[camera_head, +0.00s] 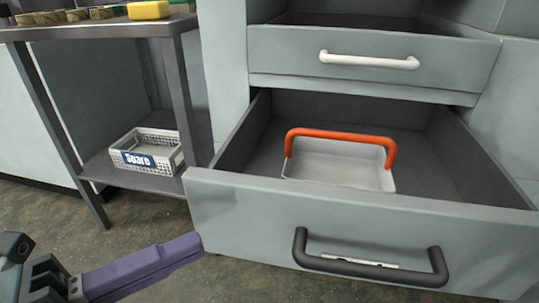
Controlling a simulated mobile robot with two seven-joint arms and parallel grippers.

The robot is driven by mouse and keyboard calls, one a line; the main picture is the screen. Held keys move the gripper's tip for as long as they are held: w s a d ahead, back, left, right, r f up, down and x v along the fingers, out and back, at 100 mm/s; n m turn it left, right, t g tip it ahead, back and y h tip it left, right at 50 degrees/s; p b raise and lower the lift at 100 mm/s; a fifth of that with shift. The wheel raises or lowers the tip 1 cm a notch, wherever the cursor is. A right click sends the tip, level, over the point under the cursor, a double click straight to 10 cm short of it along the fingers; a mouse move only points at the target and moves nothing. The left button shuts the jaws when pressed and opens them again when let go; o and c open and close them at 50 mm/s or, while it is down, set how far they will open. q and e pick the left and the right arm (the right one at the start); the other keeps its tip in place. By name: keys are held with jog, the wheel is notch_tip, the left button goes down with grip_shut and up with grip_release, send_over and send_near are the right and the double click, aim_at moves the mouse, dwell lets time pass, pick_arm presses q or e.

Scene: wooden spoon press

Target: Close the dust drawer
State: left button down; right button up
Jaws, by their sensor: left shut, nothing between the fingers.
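A large grey lower drawer (240,215) stands pulled open at the right. It has a thick dark handle (370,268) on its front, with a small pale strip behind it. Inside lies a pale metal tray (330,175) with an orange-red handle (342,135). Above it, a second drawer (285,60) with a white handle (368,61) also stands open, less far out. No readable label shows which is the dust drawer. My left gripper (190,250), with purple fingers, is shut and empty at the lower left, just left of the lower drawer's front, apart from the handle. My right gripper is out of view.
A dark metal table (100,30) stands at the left, with a yellow block (149,10) and several brush-like items on top. A mesh basket labelled "Spare" (147,152) sits on its lower shelf (105,172). Floor (60,220) is clear before the table.

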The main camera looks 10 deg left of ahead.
aim_at(262, 192)
pick_arm(q)
jog(key=w+d, duration=0.1)
jog(key=w, duration=0.1)
jog(key=w+d+b, duration=0.1)
jog(key=w, duration=0.1)
jog(key=w+d+b, duration=0.1)
jog(key=w, duration=0.1)
jog(key=shift+w+f, duration=0.1)
jog(key=shift+w, duration=0.4)
